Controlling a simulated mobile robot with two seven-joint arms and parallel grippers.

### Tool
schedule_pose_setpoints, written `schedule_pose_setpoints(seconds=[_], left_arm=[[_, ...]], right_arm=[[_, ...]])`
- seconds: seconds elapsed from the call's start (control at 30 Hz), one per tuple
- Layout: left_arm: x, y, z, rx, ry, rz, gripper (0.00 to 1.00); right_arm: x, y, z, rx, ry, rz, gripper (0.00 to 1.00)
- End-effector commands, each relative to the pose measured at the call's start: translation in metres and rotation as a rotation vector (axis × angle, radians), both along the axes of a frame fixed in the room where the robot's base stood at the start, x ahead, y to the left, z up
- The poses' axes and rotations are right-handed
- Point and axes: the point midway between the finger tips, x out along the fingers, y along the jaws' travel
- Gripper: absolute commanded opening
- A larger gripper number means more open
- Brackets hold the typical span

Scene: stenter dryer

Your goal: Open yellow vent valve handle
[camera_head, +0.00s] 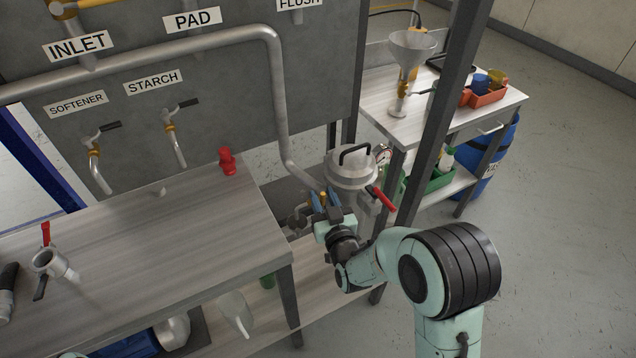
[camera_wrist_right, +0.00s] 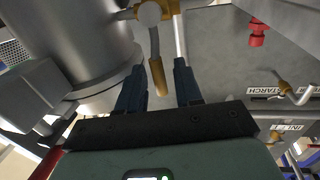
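The yellow vent valve handle (camera_wrist_right: 158,76) hangs from a small metal valve (camera_wrist_right: 150,14) beside a large metal vessel (camera_wrist_right: 70,40) in the right wrist view. In the head view the handle's yellow tip (camera_head: 323,197) shows small between my blue fingers. My right gripper (camera_wrist_right: 158,84) is open, with one finger on each side of the handle and a visible gap to each finger. It also shows in the head view (camera_head: 325,202), in front of the lidded vessel (camera_head: 350,168). Much of the valve is hidden there.
A red lever (camera_head: 382,199) sticks out close to the right of my gripper. A grey pipe (camera_head: 284,120) comes down behind it. A workbench (camera_head: 170,240) with a red fitting (camera_head: 227,161) is at left. A dark post (camera_head: 432,120) and a side table (camera_head: 377,97) stand at right.

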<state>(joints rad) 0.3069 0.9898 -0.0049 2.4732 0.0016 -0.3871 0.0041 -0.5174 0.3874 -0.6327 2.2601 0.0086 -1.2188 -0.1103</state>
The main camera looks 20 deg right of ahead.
Motion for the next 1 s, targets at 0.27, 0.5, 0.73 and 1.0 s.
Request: schedule_pose_setpoints(seconds=[0.27,0.5,0.73,1.0], left_arm=[[-0.001,0.0,0.001,0.0,0.003,0.0,0.43],[-0.001,0.0,0.001,0.0,0.003,0.0,0.43],[-0.001,0.0,0.001,0.0,0.003,-0.001,0.43],[0.0,0.0,-0.005,0.001,-0.004,0.001,0.43]], right_arm=[[-0.003,0.0,0.0,0.0,0.0,-0.002,0.35],[-0.002,0.0,0.0,0.0,0.0,-0.001,0.09],[-0.002,0.0,0.0,-0.002,0.0,-0.001,0.0],[0.013,0.004,-0.002,-0.065,-0.006,0.0,0.0]])
